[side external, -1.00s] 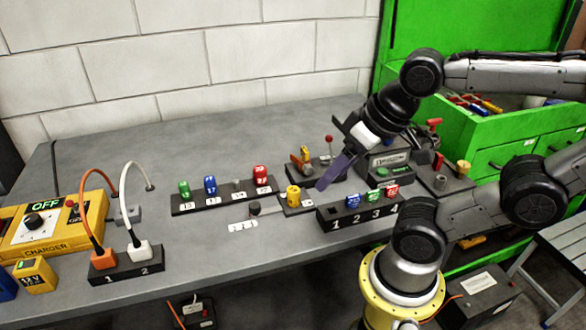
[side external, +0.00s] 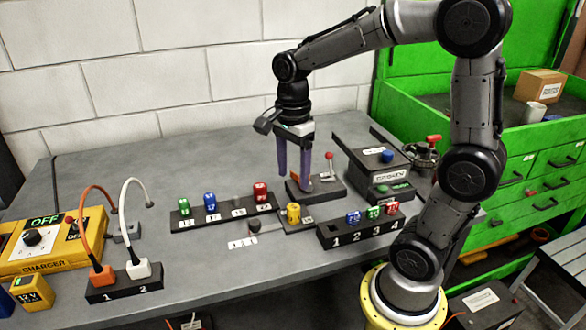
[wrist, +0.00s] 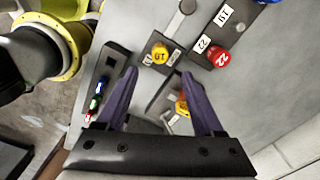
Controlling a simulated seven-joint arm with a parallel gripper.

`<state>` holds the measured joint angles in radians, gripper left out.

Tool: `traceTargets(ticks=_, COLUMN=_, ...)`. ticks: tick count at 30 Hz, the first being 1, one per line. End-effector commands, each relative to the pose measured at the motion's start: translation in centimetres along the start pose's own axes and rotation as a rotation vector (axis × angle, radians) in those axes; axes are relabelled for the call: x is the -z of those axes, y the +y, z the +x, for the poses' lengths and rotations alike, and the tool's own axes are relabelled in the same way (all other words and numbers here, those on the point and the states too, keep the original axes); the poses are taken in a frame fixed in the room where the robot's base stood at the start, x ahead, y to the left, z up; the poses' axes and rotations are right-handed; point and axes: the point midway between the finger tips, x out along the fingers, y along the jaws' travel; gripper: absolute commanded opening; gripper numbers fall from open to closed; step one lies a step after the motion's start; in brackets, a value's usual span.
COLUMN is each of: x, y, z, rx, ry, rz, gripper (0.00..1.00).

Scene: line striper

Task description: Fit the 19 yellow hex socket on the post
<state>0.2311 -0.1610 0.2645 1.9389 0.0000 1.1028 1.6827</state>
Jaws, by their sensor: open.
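The yellow hex socket marked 19 (side external: 293,213) stands upright on a small black plate (side external: 300,226) in the middle of the table. In the wrist view the socket (wrist: 160,52) shows just beyond my fingertips, between their lines. A black rack (side external: 183,223) left of it holds a green, a blue and a red socket. Its bare post (side external: 238,201), by the 19 label, stands between the blue and red ones. My gripper (side external: 294,180) points down, open and empty. It is above and behind the socket, apart from it; the wrist view also shows it (wrist: 159,73).
A black block (side external: 340,240) numbered 1 to 4 holds small blue, green and red pieces; slot 1 looks empty. A red-knobbed lever device (side external: 327,168) stands behind my fingers. A grey bar with a dark knob (side external: 253,225) lies left of the yellow socket.

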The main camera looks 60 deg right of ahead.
Motion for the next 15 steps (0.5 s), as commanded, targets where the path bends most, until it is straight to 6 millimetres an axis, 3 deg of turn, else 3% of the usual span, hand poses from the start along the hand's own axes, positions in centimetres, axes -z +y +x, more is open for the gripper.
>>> traceTargets(ticks=15, x=0.0, y=0.1, z=4.9, rx=0.001, ry=0.0, rz=-0.003, gripper=0.69)
